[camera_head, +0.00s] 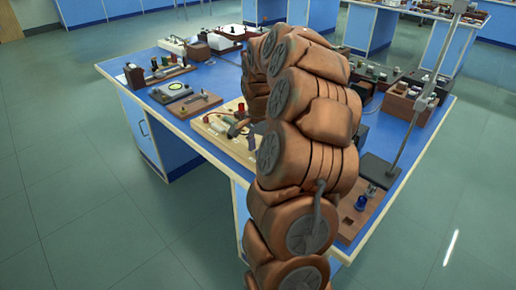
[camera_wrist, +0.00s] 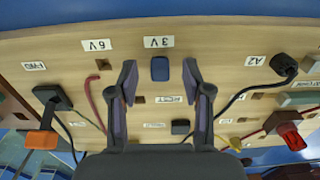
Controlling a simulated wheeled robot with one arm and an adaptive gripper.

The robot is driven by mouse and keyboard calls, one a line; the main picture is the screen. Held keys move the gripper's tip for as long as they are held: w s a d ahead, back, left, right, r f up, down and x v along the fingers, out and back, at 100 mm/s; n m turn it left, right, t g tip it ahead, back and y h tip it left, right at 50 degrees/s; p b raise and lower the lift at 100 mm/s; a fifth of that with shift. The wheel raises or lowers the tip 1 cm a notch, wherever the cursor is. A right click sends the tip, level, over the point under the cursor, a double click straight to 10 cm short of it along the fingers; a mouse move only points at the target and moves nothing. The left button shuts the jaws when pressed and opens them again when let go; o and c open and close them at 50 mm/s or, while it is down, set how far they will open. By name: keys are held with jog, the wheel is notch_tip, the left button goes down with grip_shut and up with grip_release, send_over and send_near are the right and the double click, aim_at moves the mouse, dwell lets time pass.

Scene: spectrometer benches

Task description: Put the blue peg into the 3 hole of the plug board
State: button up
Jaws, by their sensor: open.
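The plug board (camera_wrist: 225,55) is a pale wooden board with upside-down labels in the wrist view; it also shows beside my arm in the head view (camera_head: 213,128). A dark blue peg (camera_wrist: 160,69) stands at the board just below the 3V label (camera_wrist: 159,42). Its lower end is hidden, so I cannot tell how deep it sits. My gripper (camera_wrist: 159,65) is open, with one fingertip on each side of the blue peg and visible gaps to it. In the head view my arm hides part of the board.
A black plug with a cable (camera_wrist: 284,66) stands by the A2 label. An orange-and-black plug (camera_wrist: 43,115) is at the left and a red plug (camera_wrist: 289,131) at the right. The bench (camera_head: 165,108) holds several other instruments; floor is clear at the left.

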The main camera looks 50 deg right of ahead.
notch_tip(320, 180, up, 12)
dwell(0.6)
dwell(0.5)
